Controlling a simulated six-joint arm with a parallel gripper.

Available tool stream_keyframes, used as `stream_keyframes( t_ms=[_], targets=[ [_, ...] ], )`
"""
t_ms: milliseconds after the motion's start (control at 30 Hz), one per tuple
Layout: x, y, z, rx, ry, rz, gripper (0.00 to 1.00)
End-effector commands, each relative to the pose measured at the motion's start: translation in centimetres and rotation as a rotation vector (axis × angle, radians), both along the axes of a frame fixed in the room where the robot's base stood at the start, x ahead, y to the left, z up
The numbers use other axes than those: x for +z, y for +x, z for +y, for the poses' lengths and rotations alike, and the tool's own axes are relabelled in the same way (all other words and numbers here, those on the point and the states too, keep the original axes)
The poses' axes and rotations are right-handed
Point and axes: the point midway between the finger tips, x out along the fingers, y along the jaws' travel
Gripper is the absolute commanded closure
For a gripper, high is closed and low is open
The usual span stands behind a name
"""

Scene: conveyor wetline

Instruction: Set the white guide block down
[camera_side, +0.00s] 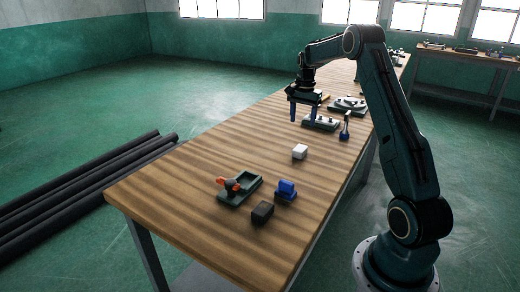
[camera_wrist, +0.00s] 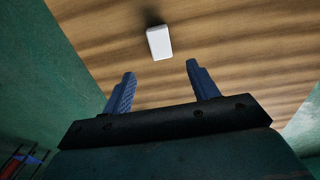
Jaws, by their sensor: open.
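The white guide block (camera_side: 299,152) sits on the wooden table, on a bare stretch in the middle. In the wrist view the white block (camera_wrist: 159,42) lies on the wood beyond the fingertips, with a dark shadow beside it. My gripper (camera_side: 303,112) is above the table, farther along it than the block and apart from it. In the wrist view my gripper's two blue fingers (camera_wrist: 161,77) are spread, with nothing between them.
A dark green tray with an orange-handled part (camera_side: 240,190) stands near the table's front. A blue block (camera_side: 286,190) and a black block (camera_side: 262,212) sit right of it. A fixture (camera_side: 321,123) and an upright blue-based tool (camera_side: 345,127) stand near my gripper. Bare wood (camera_side: 240,150) lies left of the white block.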

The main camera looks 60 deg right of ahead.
Motion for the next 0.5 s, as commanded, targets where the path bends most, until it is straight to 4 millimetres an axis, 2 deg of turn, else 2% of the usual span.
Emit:
stream_keyframes(
  t_ms=[167,500],
  targets=[
    [0.74,-0.02,0.02,0.000,0.001,0.001,0.41],
    [0.78,-0.02,0.02,0.000,0.001,0.001,0.41]
  ],
)
